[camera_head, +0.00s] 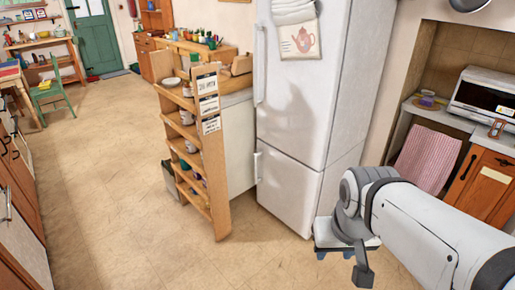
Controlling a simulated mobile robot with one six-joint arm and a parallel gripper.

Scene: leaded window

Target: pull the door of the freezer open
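A tall white fridge-freezer (310,90) stands in the middle of the view. Its lower door, the freezer door (288,192), looks closed, with a short vertical handle (257,164) on its left edge. The larger upper door also looks closed and has a long handle (260,65) on the left. My gripper (338,254) is at the lower right, in front of the freezer and to the right of its handle, apparently apart from the door.
A wooden shelf unit (222,165) with jars and signs stands just left of the freezer.

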